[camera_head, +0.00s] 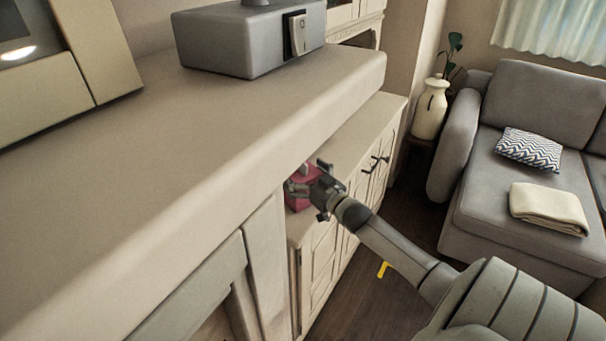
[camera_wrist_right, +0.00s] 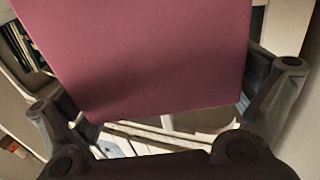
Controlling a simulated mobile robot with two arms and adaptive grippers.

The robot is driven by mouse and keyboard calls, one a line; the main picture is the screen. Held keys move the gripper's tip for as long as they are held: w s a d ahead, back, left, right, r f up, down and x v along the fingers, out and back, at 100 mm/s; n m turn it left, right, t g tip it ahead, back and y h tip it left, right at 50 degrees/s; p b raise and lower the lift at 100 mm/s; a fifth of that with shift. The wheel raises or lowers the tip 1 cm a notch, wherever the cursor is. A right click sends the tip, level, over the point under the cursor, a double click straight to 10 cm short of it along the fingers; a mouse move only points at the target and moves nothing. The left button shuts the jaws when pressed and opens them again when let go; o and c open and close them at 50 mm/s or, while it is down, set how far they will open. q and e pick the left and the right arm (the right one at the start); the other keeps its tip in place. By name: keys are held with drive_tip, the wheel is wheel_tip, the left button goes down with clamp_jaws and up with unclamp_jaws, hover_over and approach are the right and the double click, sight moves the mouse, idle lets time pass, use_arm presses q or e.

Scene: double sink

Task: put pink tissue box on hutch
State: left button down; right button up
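The pink tissue box (camera_head: 297,201) shows in the head view beside the top of the cream hutch (camera_head: 352,135). My right gripper (camera_head: 314,183) is at the box and hides part of it. In the right wrist view the pink box (camera_wrist_right: 150,55) fills the upper middle, between the two fingers of my right gripper (camera_wrist_right: 165,95). Both fingers appear to press against its sides, so the gripper looks shut on it. I cannot tell whether the box touches the hutch top. My left gripper is not in view.
A broad beige mantel (camera_head: 180,125) fills the left, its edge close to the box. A grey box-shaped device (camera_head: 240,40) stands on it. A grey sofa (camera_head: 500,190) and a white vase (camera_head: 430,108) are at right. The hutch top behind the gripper looks clear.

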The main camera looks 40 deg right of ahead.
drive_tip(key=shift+r, duration=0.2)
drive_tip(key=shift+s+f, duration=0.15)
drive_tip(key=shift+s, duration=0.35)
drive_tip(key=s+a, duration=0.1)
drive_tip(key=s, duration=1)
drive_tip(key=shift+a, duration=0.15)
